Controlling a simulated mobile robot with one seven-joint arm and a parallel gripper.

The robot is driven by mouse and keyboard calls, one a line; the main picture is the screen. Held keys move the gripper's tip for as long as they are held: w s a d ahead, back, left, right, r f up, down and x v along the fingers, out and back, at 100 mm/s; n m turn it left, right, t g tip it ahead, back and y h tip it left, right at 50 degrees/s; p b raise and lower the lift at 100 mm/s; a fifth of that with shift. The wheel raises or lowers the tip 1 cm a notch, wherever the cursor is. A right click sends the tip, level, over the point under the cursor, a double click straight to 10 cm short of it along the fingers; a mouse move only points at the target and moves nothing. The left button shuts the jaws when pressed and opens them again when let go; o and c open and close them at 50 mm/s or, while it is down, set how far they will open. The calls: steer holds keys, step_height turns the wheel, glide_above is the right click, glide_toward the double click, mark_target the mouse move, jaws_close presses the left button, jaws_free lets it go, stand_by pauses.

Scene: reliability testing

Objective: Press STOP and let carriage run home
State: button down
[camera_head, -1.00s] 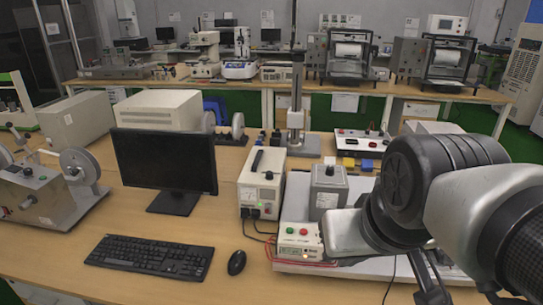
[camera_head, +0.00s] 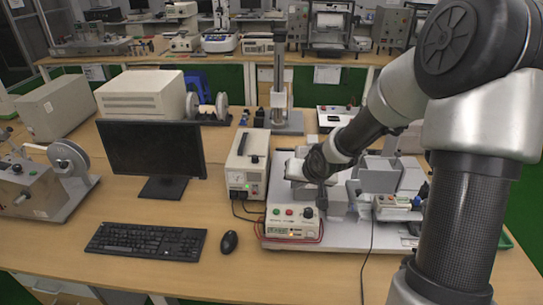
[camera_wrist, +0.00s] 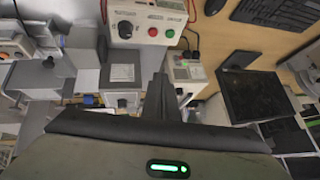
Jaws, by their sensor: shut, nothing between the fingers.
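A pale control box (camera_head: 293,231) stands at the front left of a white bench-top rig. It carries a green button (camera_head: 277,211), a red button (camera_head: 289,212) and a dark knob; button labels are unreadable. In the wrist view the box (camera_wrist: 140,12) is at the top, with the red button (camera_wrist: 153,32) left of the green one (camera_wrist: 170,33). My gripper (camera_head: 322,202) points down close by the box's right end; its shut, empty fingertips (camera_wrist: 160,80) show below the box in the wrist view. I see no finger touching a button. Which part is the carriage, I cannot tell.
Grey blocks (camera_head: 378,175) and a small instrument (camera_head: 397,206) stand on the rig to the right. A power supply (camera_head: 246,165) is behind the box. A mouse (camera_head: 229,242), keyboard (camera_head: 147,240) and monitor (camera_head: 152,150) are left. A cable hangs at the front.

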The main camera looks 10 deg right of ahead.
mark_target(289, 213)
steer(key=w+f+m+y, duration=0.1)
steer(key=f, duration=0.1)
steer(key=w+f+m+t+y+p, duration=0.1)
steer(key=w, duration=0.1)
steer(key=shift+w+a+f, duration=0.15)
steer(key=shift+w+f, duration=0.15)
steer(key=shift+f, duration=0.05)
step_height(289, 213, down, 9)
steer(key=b, duration=0.7)
steer(key=shift+r, duration=0.1)
steer(key=shift+b, duration=0.3)
stand_by(1.4)
steer(key=shift+f, duration=0.45)
